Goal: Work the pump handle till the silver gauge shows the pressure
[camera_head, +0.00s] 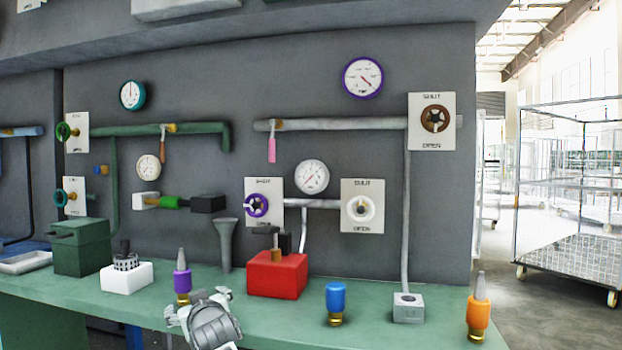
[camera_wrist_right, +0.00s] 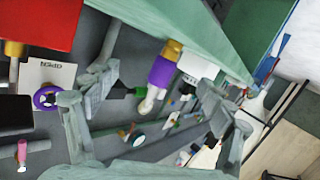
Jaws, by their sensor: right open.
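The silver-rimmed gauge (camera_head: 312,177) hangs on the grey wall in the head view; its needle is too small to read surely. Below it, a red block (camera_head: 277,275) stands on the bench with a brown post and a dark handle bar (camera_head: 266,230) on top, apparently the pump. A pale pipe runs down behind it. The red block also shows at the top left of the right wrist view (camera_wrist_right: 40,22). My right gripper (camera_head: 198,300) is open and empty over the bench's front edge, left of the red block, close to a purple bottle (camera_head: 182,276). My left gripper is out of view.
A blue bottle (camera_head: 336,301) and an orange bottle (camera_head: 478,310) stand along the front of the green bench (camera_head: 395,340). A grey funnel (camera_head: 226,245) stands behind the gripper. A white block (camera_head: 126,279) and green box (camera_head: 82,250) are at left.

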